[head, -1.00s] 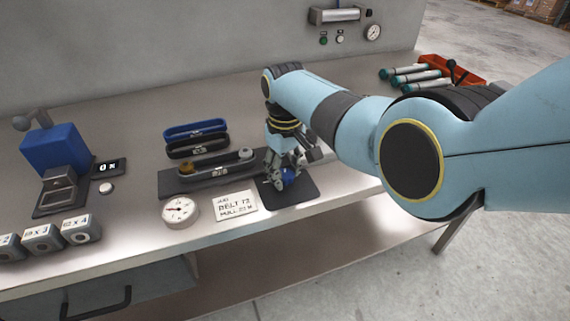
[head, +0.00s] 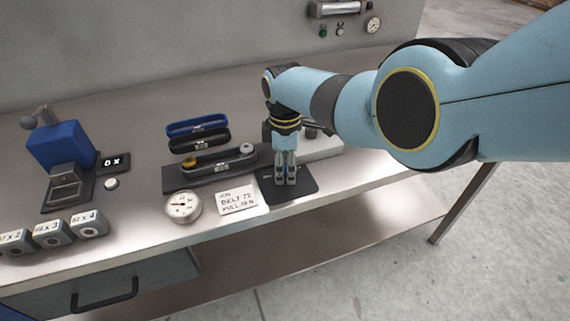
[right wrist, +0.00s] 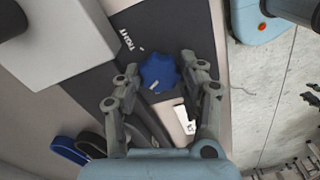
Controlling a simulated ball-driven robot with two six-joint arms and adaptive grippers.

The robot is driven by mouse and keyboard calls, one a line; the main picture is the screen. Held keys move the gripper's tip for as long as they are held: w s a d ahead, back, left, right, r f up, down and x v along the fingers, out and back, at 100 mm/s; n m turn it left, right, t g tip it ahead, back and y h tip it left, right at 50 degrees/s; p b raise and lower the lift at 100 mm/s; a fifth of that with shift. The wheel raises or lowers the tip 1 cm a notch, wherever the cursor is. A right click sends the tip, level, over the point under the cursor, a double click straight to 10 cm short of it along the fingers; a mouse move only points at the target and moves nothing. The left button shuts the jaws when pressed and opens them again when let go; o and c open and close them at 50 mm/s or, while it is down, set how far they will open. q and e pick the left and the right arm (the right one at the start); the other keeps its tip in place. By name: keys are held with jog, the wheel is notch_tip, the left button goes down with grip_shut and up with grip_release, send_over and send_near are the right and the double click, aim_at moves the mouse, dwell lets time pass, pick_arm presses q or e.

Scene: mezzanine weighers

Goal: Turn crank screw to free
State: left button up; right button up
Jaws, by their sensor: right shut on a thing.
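The blue star-shaped crank screw knob (right wrist: 160,72) shows in the right wrist view, on a dark plate with the word TIGHT beside it. My right gripper (head: 286,183) is over the dark pad (head: 303,181) at the bench front; its fingers hide the knob in the head view. In the right wrist view, my right gripper (right wrist: 159,68) has a finger on each side of the knob and is shut on it. My left gripper is not in view.
Left of my gripper are a job card (head: 238,199), a round dial gauge (head: 183,207) and a dark tensioner bar (head: 172,181). Blue and black belts (head: 197,125) lie behind. A blue device (head: 60,147) with a small display (head: 113,162) and several grey blocks (head: 51,234) stand at left.

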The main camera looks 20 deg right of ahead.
aim_at(285, 169)
jog(key=n, duration=0.5)
dwell(0.7)
jog(key=o, duration=1.2)
jog(key=shift+c, duration=0.2)
jog(key=shift+r, duration=0.15)
notch_tip(285, 169, up, 12)
